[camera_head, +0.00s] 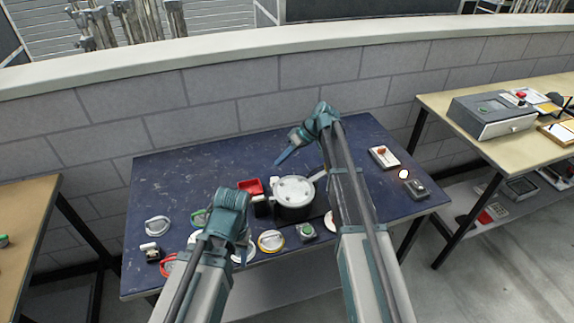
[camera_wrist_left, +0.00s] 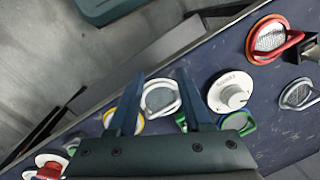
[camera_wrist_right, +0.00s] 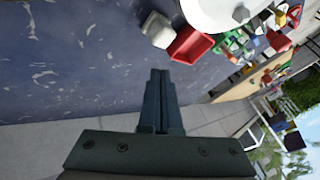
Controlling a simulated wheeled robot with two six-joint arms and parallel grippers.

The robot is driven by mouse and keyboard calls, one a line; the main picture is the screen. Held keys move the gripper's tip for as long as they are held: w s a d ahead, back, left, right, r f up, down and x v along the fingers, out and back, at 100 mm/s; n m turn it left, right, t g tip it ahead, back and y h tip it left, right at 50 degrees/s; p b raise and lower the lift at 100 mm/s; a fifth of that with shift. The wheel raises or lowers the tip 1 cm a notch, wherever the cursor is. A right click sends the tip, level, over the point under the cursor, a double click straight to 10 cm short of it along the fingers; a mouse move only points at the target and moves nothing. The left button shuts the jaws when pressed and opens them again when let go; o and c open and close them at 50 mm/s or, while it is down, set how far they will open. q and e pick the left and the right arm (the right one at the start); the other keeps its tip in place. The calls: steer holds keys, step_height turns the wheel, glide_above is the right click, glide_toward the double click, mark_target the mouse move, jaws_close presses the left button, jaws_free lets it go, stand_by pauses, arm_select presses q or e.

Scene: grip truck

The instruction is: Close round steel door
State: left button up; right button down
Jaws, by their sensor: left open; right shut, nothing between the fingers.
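A round pale steel lid or door (camera_head: 293,190) sits over a dark drum-shaped body (camera_head: 292,212) near the middle of the blue table. From here I cannot tell whether it is fully seated. Part of a white round surface (camera_wrist_right: 218,10) shows at the top of the right wrist view. My right gripper (camera_head: 284,156) is shut and empty, above the table behind the round door and apart from it. Its closed fingers also show in the right wrist view (camera_wrist_right: 160,75). My left gripper (camera_wrist_left: 156,80) is open and empty above the table's front part; my arm hides its fingers in the head view.
A red box (camera_head: 251,186) stands just left of the drum. Several small ringed parts, including a yellow one (camera_head: 271,241) and a grey one (camera_head: 157,226), lie along the front. The table's back left is clear. A switch box (camera_head: 384,157) lies at right.

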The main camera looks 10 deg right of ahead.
arm_select(q)
step_height(320, 180, up, 8)
steer(key=p, duration=0.7)
arm_select(e)
steer(key=w+d+r, duration=0.3)
steer(key=w+r, duration=0.2)
steer(key=r, duration=0.3)
